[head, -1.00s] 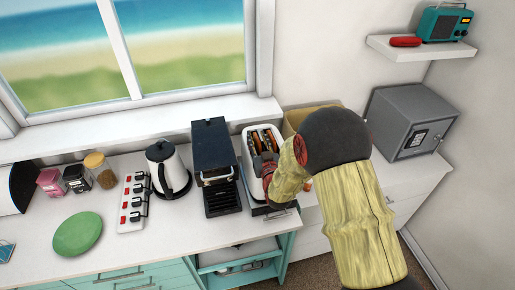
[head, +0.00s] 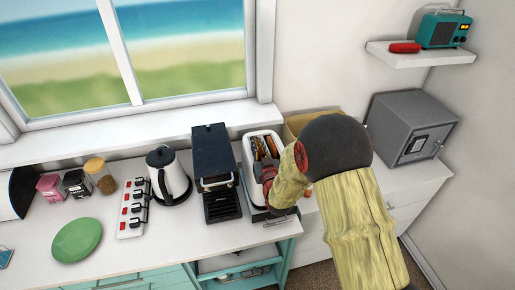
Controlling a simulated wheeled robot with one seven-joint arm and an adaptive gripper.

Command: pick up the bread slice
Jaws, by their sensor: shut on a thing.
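A white toaster (head: 249,146) stands on the counter right of the black coffee machine. Browned bread slices (head: 271,146) show in its top slots. My gripper (head: 267,170) is at the near end of the toaster's top, coming in from the right. It is shut on a bread slice, but the fingers are small and partly hidden by my wrist. I cannot tell how far the held slice is out of the slot.
The black coffee machine (head: 213,160) stands close on the toaster's left, with a kettle (head: 170,178) beyond it. A cardboard-coloured box (head: 296,124) is behind my arm, and a grey safe (head: 405,125) stands at right.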

